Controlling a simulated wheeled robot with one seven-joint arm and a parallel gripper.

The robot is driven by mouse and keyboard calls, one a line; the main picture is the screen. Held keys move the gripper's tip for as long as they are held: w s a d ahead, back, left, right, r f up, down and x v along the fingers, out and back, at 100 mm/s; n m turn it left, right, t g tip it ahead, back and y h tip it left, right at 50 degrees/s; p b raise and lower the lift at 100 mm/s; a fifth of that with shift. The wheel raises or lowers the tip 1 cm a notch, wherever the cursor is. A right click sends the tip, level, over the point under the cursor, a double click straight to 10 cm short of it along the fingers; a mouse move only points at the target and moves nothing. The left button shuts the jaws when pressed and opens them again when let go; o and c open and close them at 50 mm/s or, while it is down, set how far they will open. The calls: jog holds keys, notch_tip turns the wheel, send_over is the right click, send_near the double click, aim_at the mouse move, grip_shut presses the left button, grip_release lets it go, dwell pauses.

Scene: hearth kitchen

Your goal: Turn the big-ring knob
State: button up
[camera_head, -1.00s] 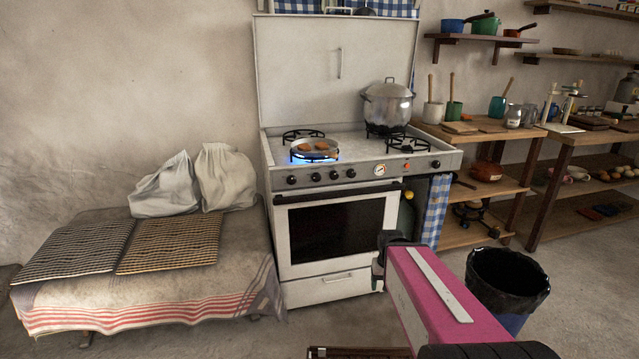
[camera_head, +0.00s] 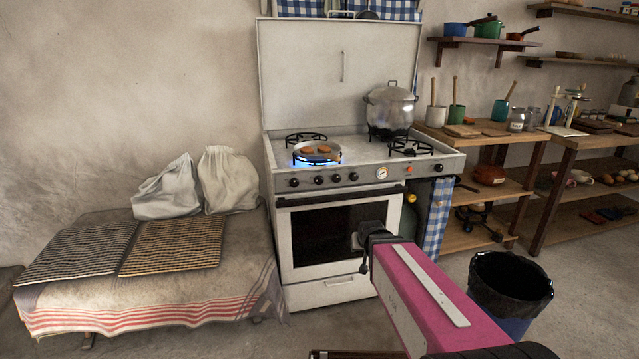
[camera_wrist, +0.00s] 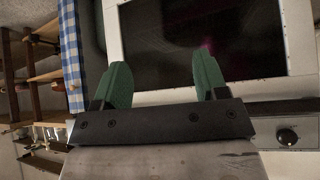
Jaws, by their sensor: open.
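The stove's front panel (camera_head: 365,178) carries several dark knobs: a group (camera_head: 319,180) on the left and one (camera_head: 437,167) at the right end. I cannot tell by sight which one is the big-ring knob. My gripper (camera_head: 362,243) is in front of the oven door, below the panel and apart from the knobs. In the wrist view its green fingers (camera_wrist: 162,80) are spread with nothing between them. One dark round knob (camera_wrist: 287,137) shows at the lower right there, beside the gripper's body.
A blue flame burns under a pan (camera_head: 316,152) on the front-left burner. A large pot (camera_head: 389,108) stands at the back right. A black-lined bin (camera_head: 510,285) stands on the floor at right, and a cloth-covered bench (camera_head: 150,285) at left.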

jog(key=w+a+r+t+y, duration=0.2)
jog(key=w+a+r+t, duration=0.4)
jog(key=w+a+r, duration=0.25)
jog(key=n+t+y, duration=0.2)
jog(key=t+y, duration=0.1)
jog(key=t, duration=0.1)
send_near(320, 181)
jog(key=x, duration=1)
jog(key=shift+a+f, duration=0.1)
jog(key=shift+a, duration=0.05)
jog(key=c, duration=0.9)
